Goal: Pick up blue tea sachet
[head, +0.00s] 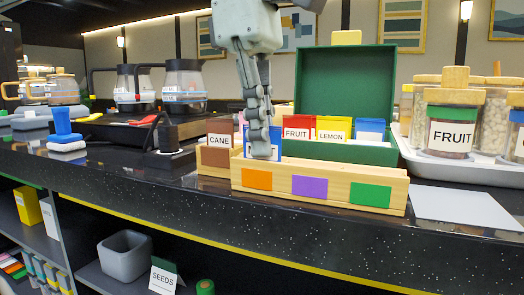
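A blue sachet (276,135) with a partly covered white label stands upright in or just behind the low wooden holder (325,200), which has orange, purple and green patches on its front. My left gripper (261,148) points down right in front of this sachet and hides much of it. Its fingers overlap side-on, so I cannot tell whether they are shut on the sachet. Another blue sachet (370,126) stands in the open green box (345,80), to the right of a yellow one labelled LEMON (333,126) and a red one labelled FRUIT (298,124). My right gripper is not in view.
A CANE box (215,158) touches or nearly touches the holder's left end. Glass jars (453,120) stand on a white tray (430,165) at right. Coffee pots (184,86) stand at left. A grey sheet (465,207) lies on the dark counter at the front right.

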